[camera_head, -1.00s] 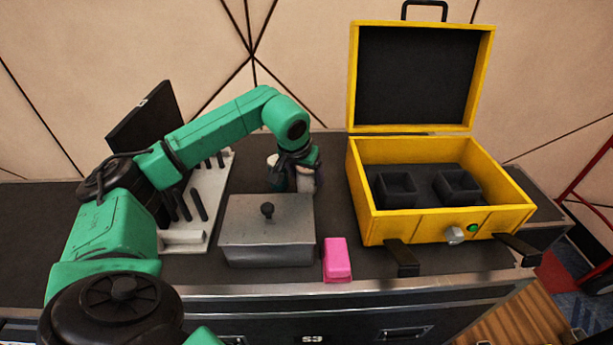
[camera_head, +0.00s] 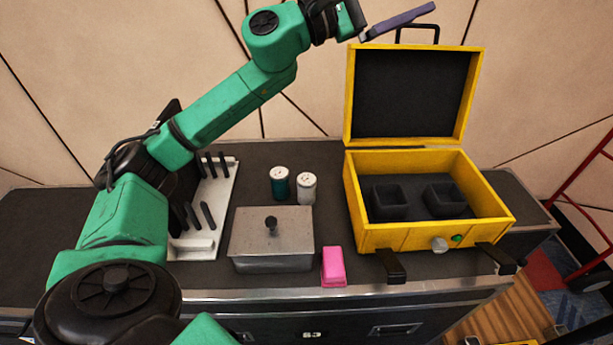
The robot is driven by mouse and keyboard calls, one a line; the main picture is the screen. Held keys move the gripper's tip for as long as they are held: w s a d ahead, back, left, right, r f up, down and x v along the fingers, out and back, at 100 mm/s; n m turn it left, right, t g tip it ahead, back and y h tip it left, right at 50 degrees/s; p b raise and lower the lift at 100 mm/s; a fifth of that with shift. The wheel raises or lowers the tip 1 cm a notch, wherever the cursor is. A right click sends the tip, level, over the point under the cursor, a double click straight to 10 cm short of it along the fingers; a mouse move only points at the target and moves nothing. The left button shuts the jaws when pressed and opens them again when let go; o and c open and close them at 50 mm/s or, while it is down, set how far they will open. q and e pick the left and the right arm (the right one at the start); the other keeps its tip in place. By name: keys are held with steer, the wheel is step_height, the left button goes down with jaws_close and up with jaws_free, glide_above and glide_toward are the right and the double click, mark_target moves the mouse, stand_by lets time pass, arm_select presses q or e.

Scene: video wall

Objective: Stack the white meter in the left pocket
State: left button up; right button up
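A small white cylinder (camera_head: 306,189), likely the white meter, stands upright on the dark case top, just right of a teal cylinder with a white top (camera_head: 280,183). The open yellow case (camera_head: 433,238) stands to the right, with two black square pockets in its base. The left pocket (camera_head: 390,203) and the right pocket (camera_head: 445,200) look empty. My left gripper (camera_head: 400,21) is raised high, beside the lid's handle in the picture and well away from the cylinders. A slim purple-grey part extends from it; its finger opening cannot be made out. My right gripper is out of view.
A grey metal box with a knobbed lid (camera_head: 271,240) stands in front of the cylinders. A pink block (camera_head: 333,268) lies to its right. A white rack with black pegs (camera_head: 208,215) is at the left. Two black latches stick out from the yellow case's front.

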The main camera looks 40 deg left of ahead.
arm_select(q)
steer(key=w+a+r+n+t+y+p, duration=0.1)
steer(key=w+a+r+n+t+y, duration=0.35)
steer(key=a+n+y, duration=0.55)
steer(key=w+a+f+n+g+y+p, duration=0.25)
steer(key=a+f+n+y, duration=0.2)
steer(key=n, duration=0.45)
steer(key=w+a+f+n+g+y+p, duration=0.1)
steer(key=w+a+f+n+g+y, duration=0.15)
steer(key=a+f+n, duration=0.5)
steer(key=n+g+h+p, duration=0.3)
steer(key=n+g, duration=0.6)
steer(key=g, duration=0.7)
glide_above(307, 178)
step_height(307, 178, down, 21)
step_height(307, 178, down, 15)
steer(key=shift+s+f+p, duration=0.1)
steer(key=shift+s+p, duration=0.05)
steer(key=shift+p, duration=0.65)
steer(key=shift+c, duration=0.3)
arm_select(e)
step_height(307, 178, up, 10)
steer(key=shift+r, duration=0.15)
arm_select(q)
jaws_close()
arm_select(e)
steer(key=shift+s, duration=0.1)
